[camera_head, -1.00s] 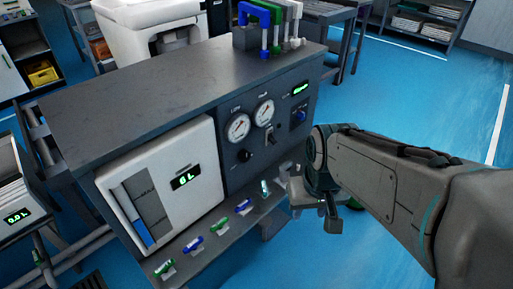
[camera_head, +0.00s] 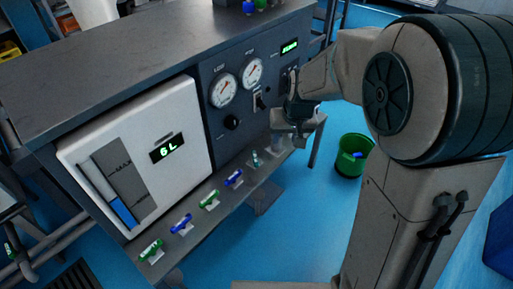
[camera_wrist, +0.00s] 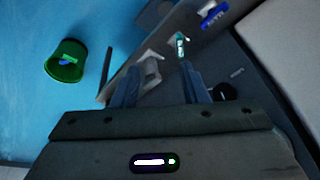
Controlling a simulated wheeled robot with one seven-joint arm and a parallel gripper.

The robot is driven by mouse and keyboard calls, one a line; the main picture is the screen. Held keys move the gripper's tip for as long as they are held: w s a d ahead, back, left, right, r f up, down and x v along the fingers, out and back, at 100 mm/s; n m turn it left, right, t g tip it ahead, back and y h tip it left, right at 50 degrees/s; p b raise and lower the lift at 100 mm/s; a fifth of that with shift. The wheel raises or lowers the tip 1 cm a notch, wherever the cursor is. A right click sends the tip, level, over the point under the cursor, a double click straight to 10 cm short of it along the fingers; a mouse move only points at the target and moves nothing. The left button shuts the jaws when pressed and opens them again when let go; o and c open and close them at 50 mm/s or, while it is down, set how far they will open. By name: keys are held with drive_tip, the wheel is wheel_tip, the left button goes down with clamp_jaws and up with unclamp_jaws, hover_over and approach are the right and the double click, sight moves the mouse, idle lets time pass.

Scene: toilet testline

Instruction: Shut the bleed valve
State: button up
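The test bench front has a dark control panel (camera_head: 240,110) with two round gauges, a black knob (camera_head: 231,122) below the left gauge, and a small toggle switch (camera_head: 260,102). I cannot read which control is labelled as the bleed valve. The blue knob seen earlier at the panel's right is hidden behind my arm. My gripper (camera_head: 292,134) is in front of the panel's lower right, above the shelf. In the wrist view its two fingers (camera_wrist: 163,84) are apart with nothing held. The black knob (camera_wrist: 226,92) shows just right of the right finger there.
A front shelf (camera_head: 222,215) carries several blue and green handled pieces and a teal-tipped piece (camera_head: 255,158). A white tank box (camera_head: 135,150) reads 6 L. A green bin (camera_head: 352,155) stands on the blue floor to the right.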

drive_tip(key=n+t+b, duration=0.1)
drive_tip(key=b, duration=0.3)
approach(255, 155)
drive_tip(key=b+x, duration=0.5)
drive_tip(key=x, duration=0.3)
drive_tip(key=shift+a+f, duration=0.1)
drive_tip(key=shift+f, duration=0.3)
clamp_jaws()
